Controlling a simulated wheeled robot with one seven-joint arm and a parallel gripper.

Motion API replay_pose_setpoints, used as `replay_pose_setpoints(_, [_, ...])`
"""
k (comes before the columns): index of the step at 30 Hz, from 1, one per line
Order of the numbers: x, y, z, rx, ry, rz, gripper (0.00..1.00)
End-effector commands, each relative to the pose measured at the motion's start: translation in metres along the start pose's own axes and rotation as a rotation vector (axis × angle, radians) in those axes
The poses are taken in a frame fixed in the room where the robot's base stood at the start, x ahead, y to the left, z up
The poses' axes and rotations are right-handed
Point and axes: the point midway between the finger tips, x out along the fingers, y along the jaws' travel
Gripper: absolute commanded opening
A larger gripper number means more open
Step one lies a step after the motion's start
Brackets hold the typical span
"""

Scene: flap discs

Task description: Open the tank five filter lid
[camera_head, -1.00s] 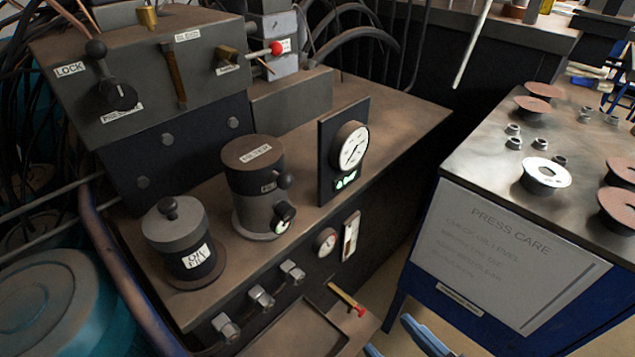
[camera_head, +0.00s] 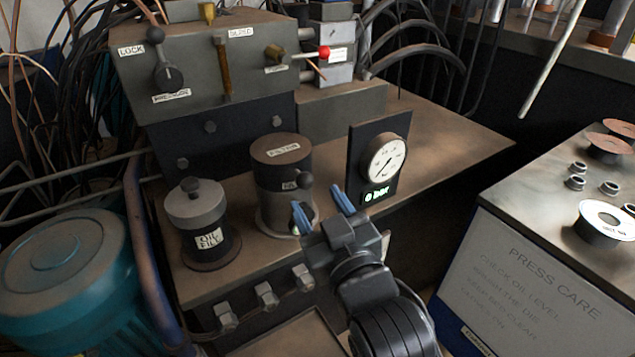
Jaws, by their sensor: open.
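The filter (camera_head: 281,170) is an upright dark cylinder on the brown bench top, with a flat brown-grey lid (camera_head: 282,150) labelled FILTER. The lid sits level on the body. I see no "tank five" marking.
An oil fill pot (camera_head: 207,232) with a knobbed lid stands left of the filter. A gauge panel (camera_head: 378,160) reading 0 bar stands to the right. A valve block (camera_head: 210,75) rises behind. A bench with a Press Care sign (camera_head: 540,275) is at right.

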Motion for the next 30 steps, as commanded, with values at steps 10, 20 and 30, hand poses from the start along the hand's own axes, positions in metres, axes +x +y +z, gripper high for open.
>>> replay_pose_setpoints(10, [0.051, 0.000, -0.001, 0.001, 0.001, 0.000, 0.57])
replay_pose_setpoints(20, [0.071, 0.001, 0.000, 0.000, 0.001, 0.001, 0.57])
replay_pose_setpoints(30, [0.071, 0.001, 0.000, 0.000, 0.001, 0.001, 0.43])
